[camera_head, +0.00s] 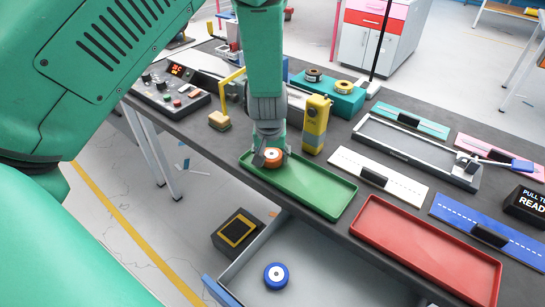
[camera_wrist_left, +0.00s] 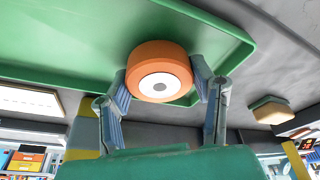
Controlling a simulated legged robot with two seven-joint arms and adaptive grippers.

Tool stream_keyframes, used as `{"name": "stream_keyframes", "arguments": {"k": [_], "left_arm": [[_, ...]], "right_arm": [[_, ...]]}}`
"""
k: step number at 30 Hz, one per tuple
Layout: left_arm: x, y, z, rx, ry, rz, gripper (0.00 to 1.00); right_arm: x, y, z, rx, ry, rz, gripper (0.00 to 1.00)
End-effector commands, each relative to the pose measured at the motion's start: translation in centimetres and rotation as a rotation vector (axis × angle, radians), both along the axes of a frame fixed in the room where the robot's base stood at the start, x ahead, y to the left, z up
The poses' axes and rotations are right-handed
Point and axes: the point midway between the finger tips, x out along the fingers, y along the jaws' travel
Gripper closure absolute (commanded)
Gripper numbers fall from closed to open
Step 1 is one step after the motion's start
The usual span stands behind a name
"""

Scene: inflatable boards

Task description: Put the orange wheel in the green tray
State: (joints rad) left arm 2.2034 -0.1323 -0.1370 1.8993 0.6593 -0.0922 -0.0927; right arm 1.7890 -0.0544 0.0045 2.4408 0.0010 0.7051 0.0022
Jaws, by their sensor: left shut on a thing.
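The orange wheel (camera_head: 273,157), with a white hub, is at the left end of the green tray (camera_head: 318,190). My left gripper (camera_head: 268,150) comes down from above and is shut on the wheel. In the left wrist view the two fingers press on either side of the wheel (camera_wrist_left: 158,70), with the green tray (camera_wrist_left: 60,50) behind it. The wheel is over the tray's area; I cannot tell whether it touches the tray floor. My right gripper is not in view.
A red tray (camera_head: 430,250) lies to the right on the dark table. An open drawer (camera_head: 325,265) below holds a blue wheel (camera_head: 276,276). A yellow device (camera_head: 316,125) stands close behind the green tray. White (camera_head: 345,160) and blue (camera_head: 455,212) boards lie further right.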

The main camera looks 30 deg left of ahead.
Motion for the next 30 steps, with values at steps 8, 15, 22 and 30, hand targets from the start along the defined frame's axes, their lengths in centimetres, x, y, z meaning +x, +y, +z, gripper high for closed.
{"name": "stream_keyframes", "arguments": {"k": [8,15,22,30], "left_arm": [[0.0,0.0,-0.6,0.001,-0.003,0.0,0.83],[0.0,0.0,-0.8,0.001,-0.002,0.0,0.29],[0.0,0.0,-0.7,0.001,-0.002,0.0,0.29],[-0.7,-0.4,2.6,0.002,-0.005,0.0,0.29]], "right_arm": [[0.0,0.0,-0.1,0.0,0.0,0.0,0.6],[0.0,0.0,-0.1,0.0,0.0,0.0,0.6],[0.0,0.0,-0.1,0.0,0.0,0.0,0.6],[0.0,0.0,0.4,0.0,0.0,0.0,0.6]]}}
